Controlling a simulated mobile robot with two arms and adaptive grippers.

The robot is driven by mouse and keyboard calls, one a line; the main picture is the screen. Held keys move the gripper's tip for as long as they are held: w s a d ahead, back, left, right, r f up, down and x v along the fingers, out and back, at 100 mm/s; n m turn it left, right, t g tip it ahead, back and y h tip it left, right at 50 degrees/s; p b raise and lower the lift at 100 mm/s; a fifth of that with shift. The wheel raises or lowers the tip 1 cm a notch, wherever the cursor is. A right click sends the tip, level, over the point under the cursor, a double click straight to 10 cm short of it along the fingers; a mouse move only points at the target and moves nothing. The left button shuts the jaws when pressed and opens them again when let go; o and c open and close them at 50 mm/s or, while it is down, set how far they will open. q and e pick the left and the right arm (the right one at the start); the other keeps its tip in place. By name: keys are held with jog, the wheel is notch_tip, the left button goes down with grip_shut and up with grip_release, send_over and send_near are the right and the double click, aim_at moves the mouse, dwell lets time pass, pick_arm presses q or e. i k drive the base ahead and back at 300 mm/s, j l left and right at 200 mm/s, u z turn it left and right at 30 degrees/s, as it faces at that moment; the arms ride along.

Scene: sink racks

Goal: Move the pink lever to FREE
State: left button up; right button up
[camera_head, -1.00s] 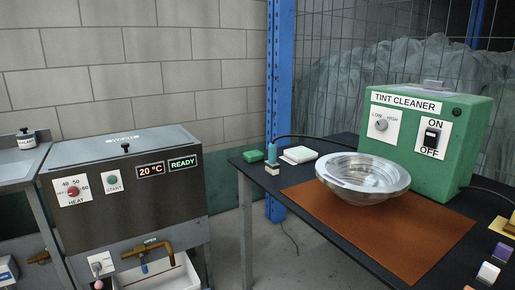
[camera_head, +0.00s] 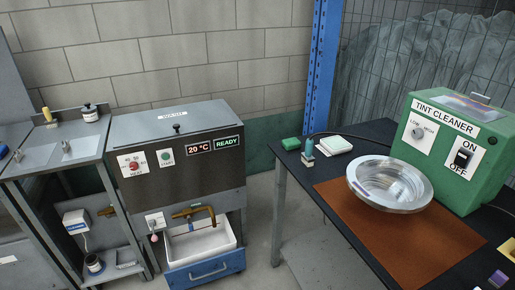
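A small pink knob (camera_head: 154,238) shows below a small white plate (camera_head: 155,221) under the steel heating cabinet (camera_head: 180,155). It may be the end of the pink lever, but it is too small to tell. I cannot read any FREE label. A brass tap (camera_head: 193,212) is right of the plate, above a white basin (camera_head: 208,243). Neither of my grippers is in view.
Left is a steel bench (camera_head: 60,150) with a white box (camera_head: 76,221) below. Right, a black table (camera_head: 365,135) carries a brown mat (camera_head: 370,235), a metal bowl (camera_head: 390,184) and a green tint cleaner (camera_head: 450,150). Floor between is clear (camera_head: 258,215).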

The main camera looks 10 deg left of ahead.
aim_at(154, 237)
jog(key=u, duration=1.25)
